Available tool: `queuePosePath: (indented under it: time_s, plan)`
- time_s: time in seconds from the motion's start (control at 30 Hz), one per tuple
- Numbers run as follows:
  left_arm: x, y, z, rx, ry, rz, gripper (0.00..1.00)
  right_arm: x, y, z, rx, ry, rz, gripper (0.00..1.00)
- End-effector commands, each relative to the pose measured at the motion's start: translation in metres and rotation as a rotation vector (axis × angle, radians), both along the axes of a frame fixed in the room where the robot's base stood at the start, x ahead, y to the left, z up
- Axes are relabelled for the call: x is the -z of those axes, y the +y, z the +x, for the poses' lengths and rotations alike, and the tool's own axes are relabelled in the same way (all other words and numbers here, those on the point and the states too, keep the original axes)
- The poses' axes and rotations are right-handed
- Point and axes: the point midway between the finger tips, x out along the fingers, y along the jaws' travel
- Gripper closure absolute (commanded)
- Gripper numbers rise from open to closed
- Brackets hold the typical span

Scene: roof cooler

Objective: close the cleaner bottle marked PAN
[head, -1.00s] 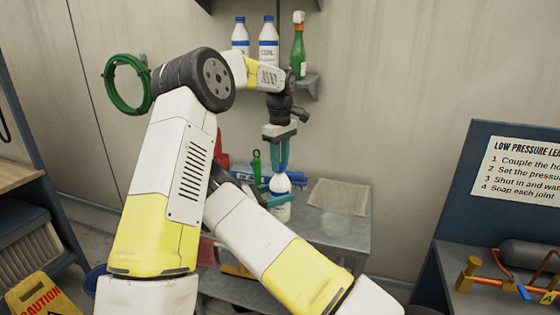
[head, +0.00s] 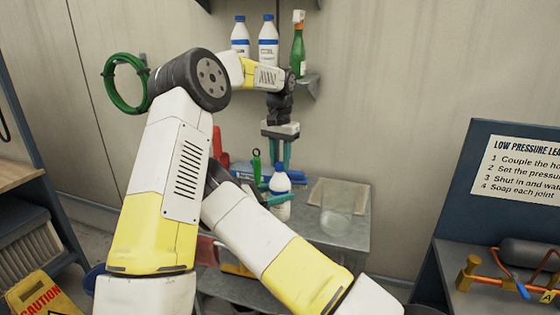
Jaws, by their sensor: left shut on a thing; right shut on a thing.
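The white cleaner bottle with blue bands (head: 280,184) stands upright at the grey bench; its marking is too small to read. My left gripper (head: 280,164) points straight down from above, its teal fingers shut at the bottle's top. The cap is mostly hidden between the fingers, so I cannot tell how it sits on the neck. My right gripper (head: 279,200) reaches in low from the left, its teal fingers shut on the bottle's body. My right arm hides the bottle's surroundings to the lower left.
Two similar white bottles (head: 268,42) and a green spray bottle (head: 298,48) stand on the wall shelf.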

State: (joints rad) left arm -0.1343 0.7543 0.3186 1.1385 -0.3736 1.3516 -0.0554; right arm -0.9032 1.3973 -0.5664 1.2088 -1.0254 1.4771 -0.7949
Motion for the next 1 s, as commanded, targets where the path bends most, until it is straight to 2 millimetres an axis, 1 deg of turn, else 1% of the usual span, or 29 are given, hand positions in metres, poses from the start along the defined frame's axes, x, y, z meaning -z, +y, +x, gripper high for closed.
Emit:
queuePosePath:
  time_s: [0.03,0.1,0.2,0.23,0.37,0.4,0.47,0.5,0.53,0.87,0.97,1.0]
  plan:
    - [0.000,0.001,0.000,0.105,0.000,0.000,1.00,0.001,0.000,0.000,0.001,0.000,0.001,1.00]
    - [0.000,0.001,0.000,0.255,0.000,-0.001,1.00,0.001,0.000,0.000,0.001,0.000,0.001,1.00]
    - [0.001,0.001,0.000,0.428,0.001,0.000,1.00,0.001,0.000,0.000,0.001,0.000,0.001,1.00]
    - [0.001,0.001,0.000,0.467,0.001,0.000,1.00,0.001,0.000,0.000,0.001,0.000,0.001,1.00]
    - [0.000,0.001,0.000,0.452,0.000,0.001,1.00,0.001,0.000,0.000,0.001,0.000,0.001,1.00]
    - [0.000,0.001,0.000,0.452,0.000,0.001,0.66,0.001,0.000,0.000,0.001,0.000,0.001,1.00]
    - [0.000,0.001,0.000,0.451,0.000,0.001,0.54,0.001,0.000,0.000,0.001,0.000,0.001,1.00]
    - [0.000,0.001,0.000,0.451,0.000,0.001,0.46,0.001,0.000,0.000,0.001,0.000,0.001,1.00]
    - [0.000,0.001,0.000,0.451,0.000,0.001,0.44,0.001,0.000,0.000,0.001,0.000,0.001,1.00]
    - [-0.002,0.000,0.000,0.450,-0.001,0.001,0.44,0.001,0.000,0.000,0.001,0.000,0.001,1.00]
    - [-0.012,0.000,0.001,0.449,-0.003,0.000,0.44,0.001,0.000,0.000,0.001,0.000,0.001,1.00]
    - [-0.018,0.000,0.001,0.449,-0.004,0.000,0.44,0.001,0.000,0.000,0.001,0.000,0.001,1.00]
